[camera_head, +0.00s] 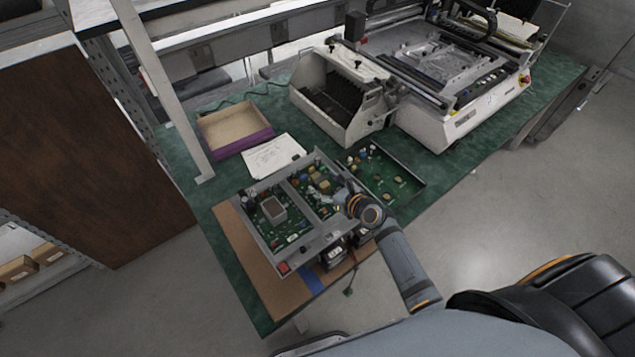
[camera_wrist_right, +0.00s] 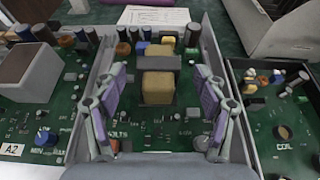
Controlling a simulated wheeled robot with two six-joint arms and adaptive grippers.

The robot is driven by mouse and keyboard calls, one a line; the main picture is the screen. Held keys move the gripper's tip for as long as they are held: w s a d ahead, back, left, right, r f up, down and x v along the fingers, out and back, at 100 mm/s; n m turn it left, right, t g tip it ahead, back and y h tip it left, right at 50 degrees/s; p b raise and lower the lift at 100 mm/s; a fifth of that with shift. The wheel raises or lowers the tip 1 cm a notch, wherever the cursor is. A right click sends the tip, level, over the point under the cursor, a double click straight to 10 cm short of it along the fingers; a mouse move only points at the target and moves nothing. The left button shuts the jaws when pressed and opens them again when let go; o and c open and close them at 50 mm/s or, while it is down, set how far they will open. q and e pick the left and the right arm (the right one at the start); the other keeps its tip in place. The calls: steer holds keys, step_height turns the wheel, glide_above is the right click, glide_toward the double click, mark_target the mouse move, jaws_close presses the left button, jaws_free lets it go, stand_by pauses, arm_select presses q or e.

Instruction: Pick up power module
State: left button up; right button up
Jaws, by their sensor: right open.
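An open grey metal chassis (camera_head: 318,243) with green circuit boards sits on the near part of the table. I cannot tell for sure which part is the power module. A block-shaped tan component (camera_wrist_right: 158,88) stands on the board in the right wrist view, between the fingers of my right gripper (camera_wrist_right: 159,78). These fingers are open, one on each side of it, with gaps to both. In the head view my right gripper (camera_head: 332,193) is over the right half of the chassis and partly hides the board. My left gripper is not in view.
A dark tray with a circuit board (camera_head: 408,186) stands right of the chassis. White papers (camera_head: 272,157), an open cardboard box (camera_head: 236,129) and a white machine (camera_head: 338,121) are behind. A brown board (camera_head: 240,240) lies under the chassis. A black chair (camera_head: 555,300) is at the lower right.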

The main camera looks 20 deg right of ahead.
mark_target(320, 180)
steer(key=x, duration=0.3)
steer(key=shift+s+a, duration=0.1)
steer(key=shift+f, duration=0.1)
steer(key=shift+c, duration=1.1)
jaws_close()
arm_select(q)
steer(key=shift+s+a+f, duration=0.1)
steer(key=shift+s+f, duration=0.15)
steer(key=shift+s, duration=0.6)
arm_select(e)
steer(key=shift+r, duration=0.2)
